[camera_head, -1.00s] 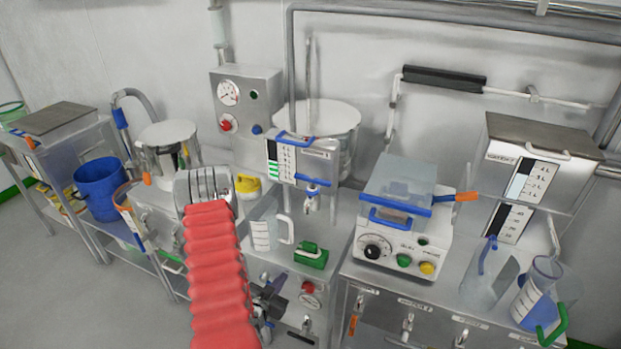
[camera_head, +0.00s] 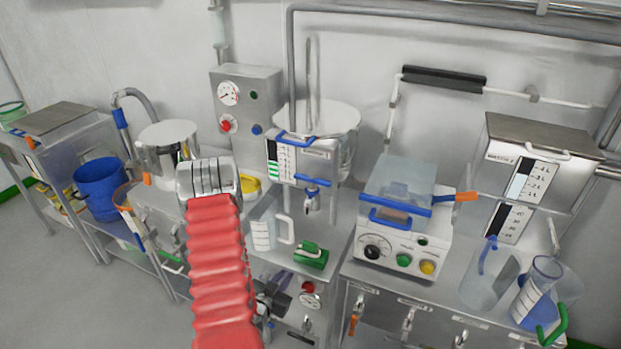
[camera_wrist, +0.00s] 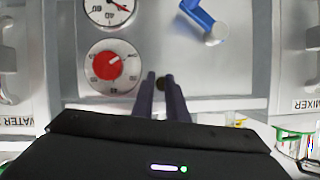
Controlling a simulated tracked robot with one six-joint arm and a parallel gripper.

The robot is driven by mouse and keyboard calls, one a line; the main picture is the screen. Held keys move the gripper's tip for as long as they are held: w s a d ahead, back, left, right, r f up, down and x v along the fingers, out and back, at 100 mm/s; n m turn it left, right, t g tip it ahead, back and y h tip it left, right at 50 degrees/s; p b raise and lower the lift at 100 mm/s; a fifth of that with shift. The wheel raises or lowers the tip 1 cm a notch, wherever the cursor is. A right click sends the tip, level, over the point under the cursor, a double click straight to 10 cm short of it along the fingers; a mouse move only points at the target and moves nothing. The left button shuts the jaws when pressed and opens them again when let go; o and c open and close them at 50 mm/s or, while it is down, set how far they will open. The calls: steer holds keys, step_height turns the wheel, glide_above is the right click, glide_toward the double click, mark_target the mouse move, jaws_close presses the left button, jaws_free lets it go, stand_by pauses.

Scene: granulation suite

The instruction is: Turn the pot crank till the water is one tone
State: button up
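A large steel pot (camera_head: 340,118) with a pale top and a vertical rod stands at the back centre. A blue crank-like handle (camera_wrist: 200,14) with a pale round knob shows at the top of the wrist view; I cannot tell if it is the pot's crank. My gripper (camera_wrist: 160,76) is open with a narrow gap, facing a grey panel. A dark round spot shows between its fingertips; nothing is clearly held. The handle is apart from the fingers. In the head view my red-sleeved arm hides much around the gripper. The water's tone cannot be seen.
Beside my fingers are a red knob (camera_wrist: 107,66) and a dial gauge (camera_wrist: 110,8). A blue bucket (camera_head: 100,190) stands at left. Floor at lower left is clear.

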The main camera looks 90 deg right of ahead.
steer(key=shift+o, duration=0.8)
steer(key=shift+a, duration=0.15)
steer(key=v, duration=0.7)
steer(key=shift+w+a, duration=0.1)
